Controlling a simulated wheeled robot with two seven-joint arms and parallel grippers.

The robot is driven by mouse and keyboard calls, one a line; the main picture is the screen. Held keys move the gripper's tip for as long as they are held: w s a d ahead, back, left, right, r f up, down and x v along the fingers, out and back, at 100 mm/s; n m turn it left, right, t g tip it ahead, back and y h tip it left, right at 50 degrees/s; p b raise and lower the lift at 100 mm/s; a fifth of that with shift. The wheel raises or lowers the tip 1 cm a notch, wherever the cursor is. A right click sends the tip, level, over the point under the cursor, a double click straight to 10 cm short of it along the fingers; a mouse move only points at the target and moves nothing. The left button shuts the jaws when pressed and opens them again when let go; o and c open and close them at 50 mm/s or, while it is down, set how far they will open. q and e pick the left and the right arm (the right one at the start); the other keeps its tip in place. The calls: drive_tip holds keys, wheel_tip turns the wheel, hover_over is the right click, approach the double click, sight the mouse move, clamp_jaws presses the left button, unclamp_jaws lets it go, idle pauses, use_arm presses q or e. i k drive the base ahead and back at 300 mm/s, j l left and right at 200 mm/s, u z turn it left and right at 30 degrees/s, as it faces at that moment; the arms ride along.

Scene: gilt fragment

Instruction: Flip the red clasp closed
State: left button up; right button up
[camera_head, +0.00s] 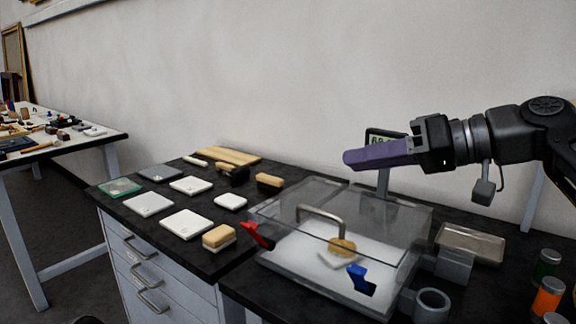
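The red clasp (257,236) is at the left end of the front side of a clear box (411,255). It slants up and to the left, sticking out from the box. A blue clasp (358,277) is farther right on the same side, and it also looks angled outward. The clear lid with a metal handle (321,219) lies over the box. A gold fragment (342,247) shows through it on a white pad. My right gripper (347,159), with purple fingers, is above and behind the box, well apart from the red clasp. Its finger gap is not visible from this side. My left gripper is out of view.
A small display (384,139) stands behind the box, partly hidden by my gripper. A metal tray (469,243), a grey cup (432,304) and colored jars (548,297) are at right. White tiles (187,224), a wood-backed brush (219,237) and other tools cover the left counter.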

sight(251, 227)
drive_tip(key=k+j, duration=0.8)
drive_tip(key=j, duration=0.1)
